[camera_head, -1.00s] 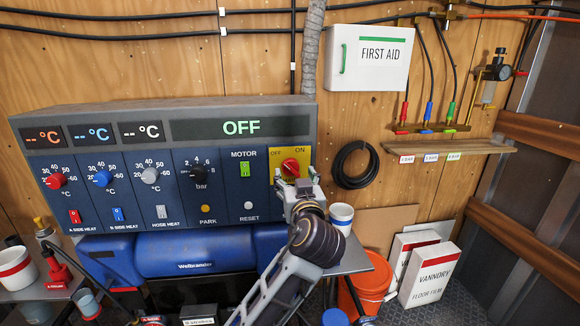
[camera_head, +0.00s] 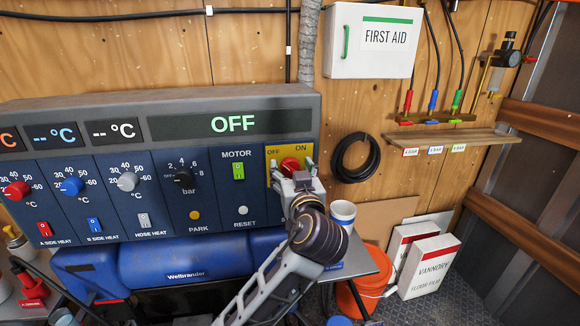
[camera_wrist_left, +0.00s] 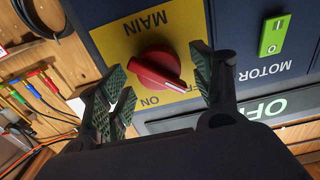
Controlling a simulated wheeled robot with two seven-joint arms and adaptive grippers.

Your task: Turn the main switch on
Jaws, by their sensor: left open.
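The main switch (camera_head: 290,164) is a red rotary knob on a yellow plate (camera_head: 273,153) at the right end of the control panel. In the left wrist view the red knob (camera_wrist_left: 152,67) fills the middle, with its white pointer mark towards the OFF side. My left gripper (camera_head: 291,176) is open in front of the knob. In the wrist view its fingers (camera_wrist_left: 160,92) stand on either side of the knob, with a visible gap on both sides. The panel display (camera_head: 233,123) reads OFF. My right gripper is not in view.
The green motor switch (camera_head: 238,171) and reset button (camera_head: 243,210) are left of the main switch. A first aid box (camera_head: 370,40) and black hose coil (camera_head: 355,158) hang to the right. A white cup (camera_head: 342,214) stands below, beside my left arm.

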